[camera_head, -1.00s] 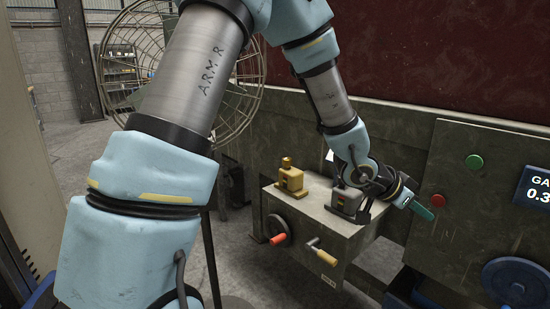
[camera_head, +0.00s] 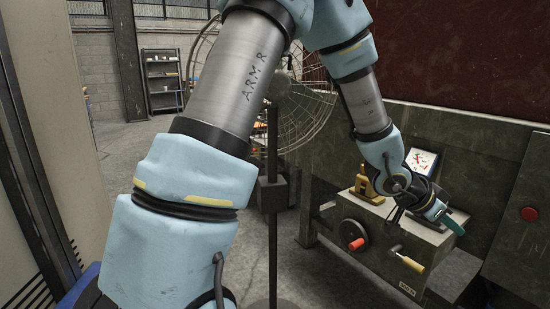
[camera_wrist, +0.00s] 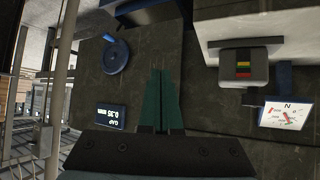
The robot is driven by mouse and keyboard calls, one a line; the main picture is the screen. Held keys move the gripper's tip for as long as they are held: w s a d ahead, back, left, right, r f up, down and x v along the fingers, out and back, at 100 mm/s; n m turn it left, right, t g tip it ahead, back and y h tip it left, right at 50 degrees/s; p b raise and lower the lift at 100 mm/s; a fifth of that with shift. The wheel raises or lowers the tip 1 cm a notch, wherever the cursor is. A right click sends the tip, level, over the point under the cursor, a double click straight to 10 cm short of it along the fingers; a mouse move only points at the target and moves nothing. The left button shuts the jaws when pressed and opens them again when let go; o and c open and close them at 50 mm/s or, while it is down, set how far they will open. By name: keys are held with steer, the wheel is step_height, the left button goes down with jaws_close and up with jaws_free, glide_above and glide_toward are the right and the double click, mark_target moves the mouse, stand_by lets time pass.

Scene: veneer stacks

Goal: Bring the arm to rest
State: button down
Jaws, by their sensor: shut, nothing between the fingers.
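Beyond the fingers is a dark panel with a blue handwheel (camera_wrist: 116,57) and a lit gap display (camera_wrist: 111,116).
The box carries a yellow block (camera_head: 369,186), a red knob (camera_head: 356,244) and a yellow-handled crank (camera_head: 407,262). A small framed dial (camera_head: 421,162) stands behind my wrist. A wire-cage fan (camera_head: 290,95) stands behind my arm. Open floor (camera_head: 135,150) lies at the back left.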

steer(key=w+a+f+n+t+y, duration=0.15)
steer(key=w+a, duration=0.25)
steer(key=a, duration=0.4)
steer(key=w+a+n+t+y, duration=0.1)
steer(key=w+a+n+y, duration=0.25)
steer(key=a, duration=0.35)
steer(key=w+a+n+t+y, duration=0.1)
steer(key=w+a+n, duration=0.1)
steer(key=w+a, duration=0.45)
steer(key=s+a+n+g+y, duration=0.1)
steer(key=s+a+n, duration=0.3)
steer(key=a, duration=0.8)
steer(key=s+a+n+g+y, duration=0.2)
steer(key=s+a, duration=0.4)
steer(key=a, duration=0.6)
steer(key=n+y, duration=0.1)
steer(key=n, duration=0.1)
steer(key=shift+s+a+r+n, duration=0.15)
steer(key=shift+s+r+n, duration=0.1)
steer(key=shift+s+n, duration=0.15)
steer(key=c, duration=1.6)
jaws_free()
steer(key=shift+w, duration=0.1)
